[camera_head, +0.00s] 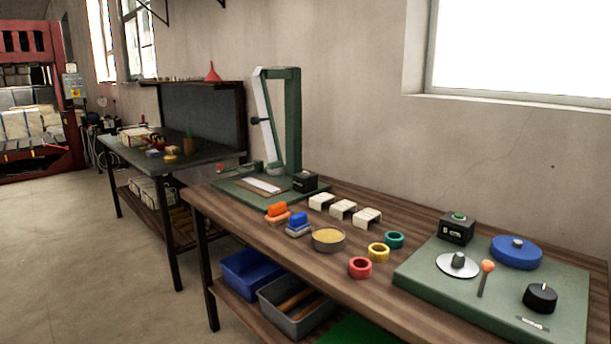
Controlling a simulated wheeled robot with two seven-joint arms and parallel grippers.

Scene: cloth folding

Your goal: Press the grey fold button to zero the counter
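No button can be clearly made out as the grey fold button. A black box (456,230) with a green button on top stands at the back of the green board on the right. A second small dark box (305,182) sits at the foot of the green upright frame; its top is too small to read. A grey knob (458,259) stands on a pale round plate on the green board. No counter reading is legible. Neither of my grippers is in view.
The green board (420,279) also bears a blue round lid (516,252), a black knob (540,297) and an orange-headed stick (487,268). Coloured rings, white blocks (343,208) and a bowl (328,239) lie mid-table. The wooden table's (240,220) front left is clear.

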